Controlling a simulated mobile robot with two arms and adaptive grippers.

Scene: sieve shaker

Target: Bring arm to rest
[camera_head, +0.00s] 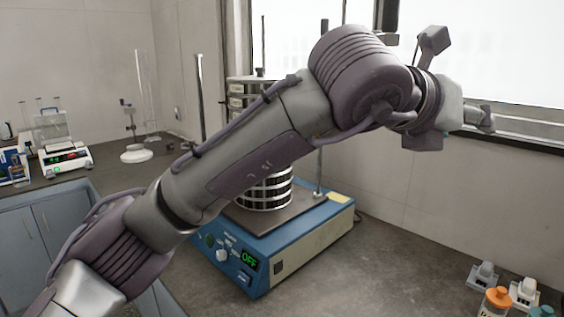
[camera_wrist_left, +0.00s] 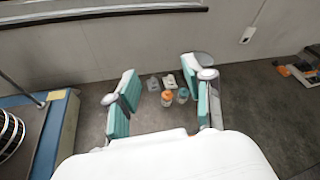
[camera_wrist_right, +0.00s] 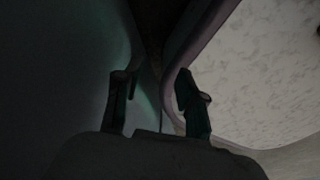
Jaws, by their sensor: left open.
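My left arm reaches across the head view from lower left to upper right, raised in front of the sieve shaker. My left gripper (camera_head: 478,118) is at its end, near the window sill at the right. In the left wrist view the left gripper (camera_wrist_left: 160,92) has its teal-padded fingers spread, with nothing between them. The blue shaker (camera_head: 300,250) stands on the bench, its display reading OFF, its sieve stack (camera_head: 266,192) partly hidden by my arm. My right gripper (camera_wrist_right: 155,102) shows only in the dark right wrist view, fingers apart and empty.
Small bottles with orange lids (camera_head: 496,301) and white and grey items stand at the bench's right. A balance (camera_head: 66,158) and glassware are at the back left. The window (camera_head: 500,60) is behind my left gripper.

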